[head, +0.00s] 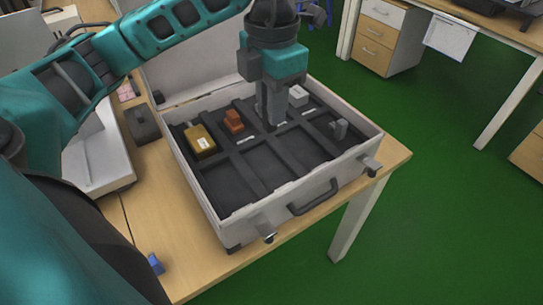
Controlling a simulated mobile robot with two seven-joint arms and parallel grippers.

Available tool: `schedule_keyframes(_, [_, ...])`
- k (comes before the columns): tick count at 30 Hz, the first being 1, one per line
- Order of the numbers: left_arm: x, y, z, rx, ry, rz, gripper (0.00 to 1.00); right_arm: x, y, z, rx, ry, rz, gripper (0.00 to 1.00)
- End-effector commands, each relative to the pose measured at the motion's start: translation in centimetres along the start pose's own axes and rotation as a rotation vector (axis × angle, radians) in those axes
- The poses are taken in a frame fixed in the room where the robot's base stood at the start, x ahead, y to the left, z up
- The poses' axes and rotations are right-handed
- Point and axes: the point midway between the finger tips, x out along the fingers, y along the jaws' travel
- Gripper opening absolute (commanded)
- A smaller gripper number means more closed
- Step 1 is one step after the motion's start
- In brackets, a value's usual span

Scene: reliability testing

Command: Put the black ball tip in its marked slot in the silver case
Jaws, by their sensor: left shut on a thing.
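The silver case (263,203) lies open on the wooden table, with dark dividers forming several compartments. My left gripper (271,118) points straight down into the case's back row, between the orange piece and the white piece. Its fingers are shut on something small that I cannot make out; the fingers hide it. The black ball tip cannot be picked out in this view. Pale label marks show on the dividers near the gripper. My right gripper is not in view.
The front-left compartments are empty. A small blue object (155,263) lies on the table's front left. The case's raised lid stands behind.

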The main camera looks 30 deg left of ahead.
Motion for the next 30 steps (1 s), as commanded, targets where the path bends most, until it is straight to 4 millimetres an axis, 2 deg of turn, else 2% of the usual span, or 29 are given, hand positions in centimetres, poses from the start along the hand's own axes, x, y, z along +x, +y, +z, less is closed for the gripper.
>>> schedule_keyframes(1, [2.0, -0.1, -0.1, 0.002, 0.005, -0.004, 0.0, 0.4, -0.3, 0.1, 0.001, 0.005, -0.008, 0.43])
schedule_keyframes(7, [5.7, 0.0, 0.0, 0.001, 0.002, -0.001, 0.0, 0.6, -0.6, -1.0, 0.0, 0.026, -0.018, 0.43])
schedule_keyframes(14, [7.3, 0.0, 0.0, 0.0, 0.001, 0.0, 0.0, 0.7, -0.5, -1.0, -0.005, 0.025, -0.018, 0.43])
schedule_keyframes(22, [11.0, 0.0, 0.0, 0.0, 0.002, 0.0, 0.0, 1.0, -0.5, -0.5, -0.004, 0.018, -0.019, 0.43])
schedule_keyframes(30, [11.2, 0.1, 0.1, 0.0, -0.001, 0.001, 0.0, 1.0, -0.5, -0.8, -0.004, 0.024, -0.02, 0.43])
